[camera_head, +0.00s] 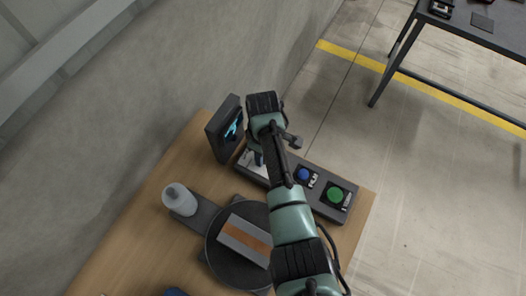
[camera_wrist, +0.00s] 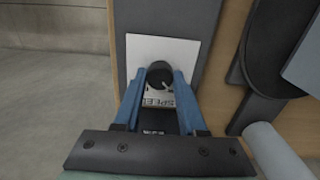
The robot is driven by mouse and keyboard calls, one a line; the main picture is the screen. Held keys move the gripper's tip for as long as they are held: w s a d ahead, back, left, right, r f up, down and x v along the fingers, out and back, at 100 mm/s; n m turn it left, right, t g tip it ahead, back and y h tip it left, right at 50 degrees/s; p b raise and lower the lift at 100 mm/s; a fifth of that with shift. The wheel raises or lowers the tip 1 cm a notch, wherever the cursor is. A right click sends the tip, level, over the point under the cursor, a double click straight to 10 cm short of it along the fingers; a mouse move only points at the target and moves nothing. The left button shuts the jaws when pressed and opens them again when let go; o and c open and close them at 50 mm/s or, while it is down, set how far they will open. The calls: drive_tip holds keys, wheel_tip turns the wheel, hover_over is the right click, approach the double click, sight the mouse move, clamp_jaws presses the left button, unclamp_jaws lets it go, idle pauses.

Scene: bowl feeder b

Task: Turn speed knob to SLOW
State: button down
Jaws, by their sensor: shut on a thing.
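The speed knob (camera_wrist: 159,75) is a round black knob with a light pointer line, on a white plate (camera_wrist: 188,50) in the wrist view. Lettering that appears to read SPEED shows on the plate below the knob. My gripper (camera_wrist: 160,82) has its two blue fingers on either side of the knob, shut on it. The pointer mark is small, and any SLOW label is not readable. In the head view my gripper (camera_head: 257,160) reaches down to the far end of the control box (camera_head: 319,181), and my arm hides the knob there.
A blue button (camera_head: 303,174) and a green button (camera_head: 335,194) sit on the box to the right. A dark screen (camera_head: 226,128) stands close left of my gripper.

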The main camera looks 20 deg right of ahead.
drive_tip(key=shift+c, duration=2.4)
unclamp_jaws()
drive_tip(key=shift+r, duration=0.15)
wheel_tip(320, 180, up, 13)
